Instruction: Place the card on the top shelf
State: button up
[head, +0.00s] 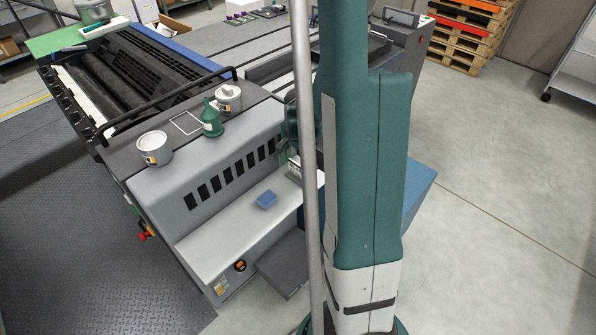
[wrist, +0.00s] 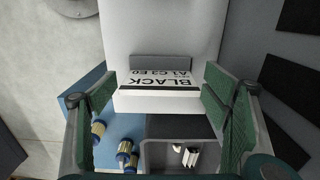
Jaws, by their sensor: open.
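In the wrist view a white card (wrist: 160,80) with upside-down black print, "BLACK" and "A1 C3 E0", lies at the edge of a light ledge, against a grey block (wrist: 160,62). My gripper (wrist: 160,93) is open, its green pads on either side of the card and apart from it. In the head view my arm hides most of the gripper and the right end of the pale lower ledge (head: 225,240). The dark upper surface (head: 165,122) of the grey machine stands above that ledge and bears a thin white square outline (head: 187,123); I take it for the top shelf.
Two white tins (head: 154,148) (head: 228,98) and a green bottle (head: 211,120) stand on the upper surface. A blue block (head: 266,199) lies on the lower ledge. The wrist view shows a grey compartment (wrist: 180,127) and several brass-and-blue cylinders (wrist: 124,147) on blue.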

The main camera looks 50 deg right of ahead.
aim_at(298, 165)
jog(key=shift+r+p, duration=0.7)
jog(key=shift+r, duration=4.1)
